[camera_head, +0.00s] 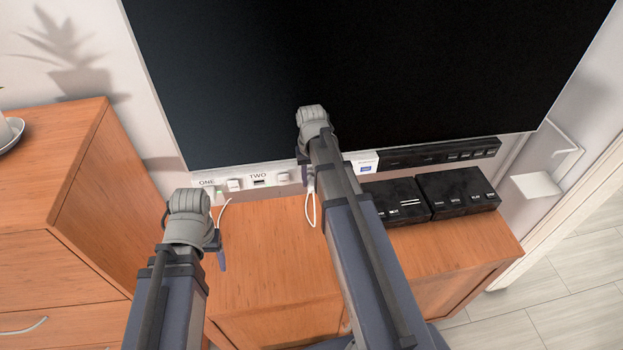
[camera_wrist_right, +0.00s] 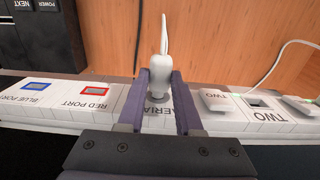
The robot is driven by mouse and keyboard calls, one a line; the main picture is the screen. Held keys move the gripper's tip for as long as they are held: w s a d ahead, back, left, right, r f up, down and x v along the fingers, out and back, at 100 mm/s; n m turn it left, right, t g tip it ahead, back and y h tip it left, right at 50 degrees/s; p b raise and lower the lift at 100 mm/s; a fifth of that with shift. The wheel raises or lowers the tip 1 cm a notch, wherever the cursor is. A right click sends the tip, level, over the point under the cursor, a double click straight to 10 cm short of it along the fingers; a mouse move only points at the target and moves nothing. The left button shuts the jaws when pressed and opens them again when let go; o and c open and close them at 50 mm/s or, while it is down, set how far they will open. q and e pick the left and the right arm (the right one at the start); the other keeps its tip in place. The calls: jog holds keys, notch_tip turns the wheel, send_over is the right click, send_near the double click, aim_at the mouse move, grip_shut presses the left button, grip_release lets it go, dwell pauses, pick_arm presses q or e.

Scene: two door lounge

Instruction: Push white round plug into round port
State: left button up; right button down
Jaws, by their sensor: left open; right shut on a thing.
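The white round plug (camera_wrist_right: 160,80) is between the two fingers of my right gripper (camera_wrist_right: 159,100), which is shut on it. Its thin cable end points up in the right wrist view. The plug's tip is over a grey round port (camera_wrist_right: 158,98) on the panel section lettered "AERIA…". I cannot tell whether the tip is inside the port or just in front of it. In the head view my right gripper (camera_head: 307,168) is at the white strip below the screen, mostly hidden by its arm. My left gripper (camera_head: 219,252) is open and empty above the wooden cabinet.
The white panel strip (camera_wrist_right: 60,112) has a red port (camera_wrist_right: 95,90), a blue port (camera_wrist_right: 36,86) and sockets marked "TWO" (camera_wrist_right: 262,103). A white cable loop (camera_head: 311,208) hangs by my right gripper. Two black boxes (camera_head: 458,192) stand right. The cabinet top (camera_head: 262,255) is clear in the middle.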

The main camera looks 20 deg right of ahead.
jog(key=shift+w+d, duration=0.1)
jog(key=shift+w, duration=0.25)
jog(key=c, duration=0.5)
grip_release()
notch_tip(320, 180, up, 8)
jog(key=p, duration=0.8)
jog(key=shift+f, duration=0.1)
